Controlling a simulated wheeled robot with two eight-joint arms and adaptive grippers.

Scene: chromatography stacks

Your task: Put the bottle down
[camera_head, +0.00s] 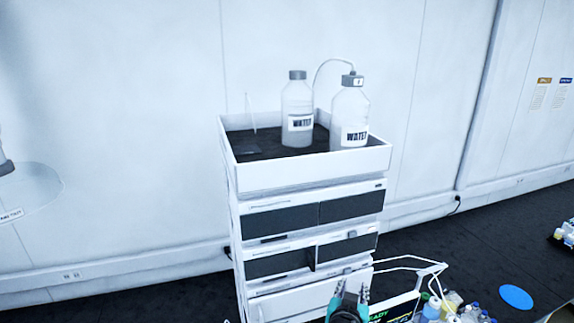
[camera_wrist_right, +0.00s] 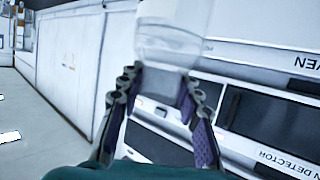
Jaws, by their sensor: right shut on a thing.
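My right gripper (camera_head: 350,292) shows at the bottom of the head view, in front of the lower part of the white instrument stack. In the right wrist view its fingers (camera_wrist_right: 160,95) are shut around the grey cap end of a clear bottle (camera_wrist_right: 170,45). The bottle's body extends away from the fingers and is cut off by the top edge. I cannot make it out clearly in the head view. Two clear WATER bottles stand upright in the tray (camera_head: 310,176) on top of the stack: one at left (camera_head: 296,105) and one at right (camera_head: 349,115). My left gripper is out of view.
The stack's dark-fronted modules (camera_head: 283,222) stand below the tray. A thin tube (camera_head: 330,63) runs to the right bottle's cap. A white frame (camera_head: 415,262) and several small bottles (camera_head: 450,305) are at lower right. A pale round plate (camera_head: 35,192) is at far left.

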